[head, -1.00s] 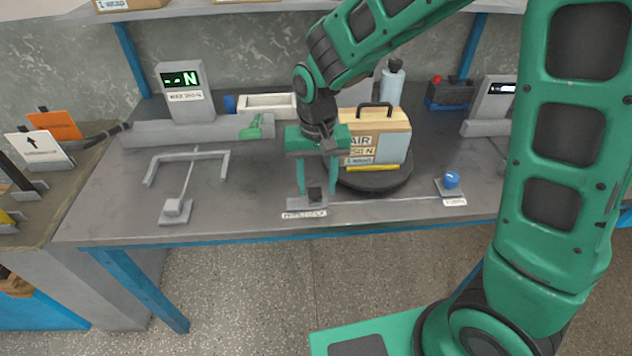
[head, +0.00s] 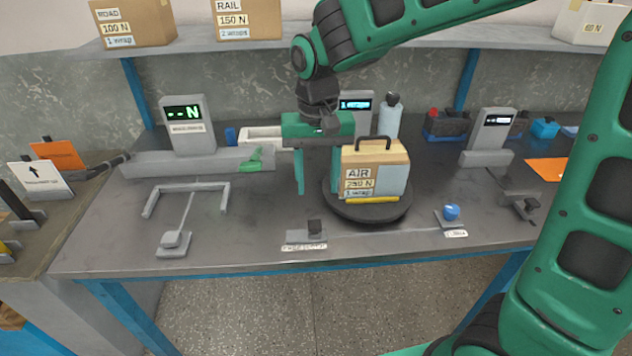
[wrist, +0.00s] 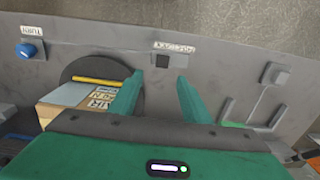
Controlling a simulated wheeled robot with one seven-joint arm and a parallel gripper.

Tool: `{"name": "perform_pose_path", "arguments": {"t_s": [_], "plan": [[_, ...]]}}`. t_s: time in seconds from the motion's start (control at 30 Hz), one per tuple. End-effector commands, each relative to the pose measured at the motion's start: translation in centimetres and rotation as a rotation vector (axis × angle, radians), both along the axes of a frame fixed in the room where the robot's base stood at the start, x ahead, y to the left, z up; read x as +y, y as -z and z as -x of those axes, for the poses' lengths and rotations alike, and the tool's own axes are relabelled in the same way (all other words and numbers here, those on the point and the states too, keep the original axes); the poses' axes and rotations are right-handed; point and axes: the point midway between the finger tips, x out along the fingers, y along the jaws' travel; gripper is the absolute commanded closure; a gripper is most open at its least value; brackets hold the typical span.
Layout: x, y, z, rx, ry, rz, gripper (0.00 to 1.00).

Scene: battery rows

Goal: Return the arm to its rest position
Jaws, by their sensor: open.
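My gripper (head: 318,178) is green, with its two fingers pointing down and apart, and nothing between them. In the head view it hangs over the bench, left of the box marked AIR (head: 375,170) and behind a small black button (head: 315,228). In the wrist view the fingers (wrist: 178,98) are spread, with the button (wrist: 190,72) beyond them and the AIR box (wrist: 95,100) to the left. My arm reaches in from the upper right of the head view.
The AIR box stands on a dark round turntable (head: 368,213). A blue knob (head: 451,212) sits at the front right. A grey display (head: 187,125) and metal frame (head: 186,185) stand left. A shelf (head: 400,42) with boxes runs above the back.

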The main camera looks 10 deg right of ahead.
Motion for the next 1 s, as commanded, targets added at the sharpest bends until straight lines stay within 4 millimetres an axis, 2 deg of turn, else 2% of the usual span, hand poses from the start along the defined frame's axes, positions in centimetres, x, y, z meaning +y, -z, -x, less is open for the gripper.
{"name": "perform_pose_path", "arguments": {"t_s": [0.17,0.27,0.37,0.47,0.6,0.7,0.83,0.9,1.0], "plan": [[0.0,0.0,0.0,0.0,0.0,0.0,0.56],[-0.7,-0.1,0.1,-0.001,0.009,0.001,0.56],[-3.5,-0.5,0.4,-0.005,0.039,0.005,0.56],[-8.5,-1.1,1.7,-0.01,0.095,0.011,0.56],[-16.7,-1.7,5.5,-0.009,0.194,0.02,0.56],[-21.4,-1.7,9.2,-0.006,0.259,0.019,0.56],[-25.9,-1.2,14.4,-0.002,0.339,0.012,0.56],[-27.3,-0.8,17.0,0.0,0.374,0.007,0.56],[-28.6,-0.3,19.9,0.002,0.41,-0.001,0.56]]}}
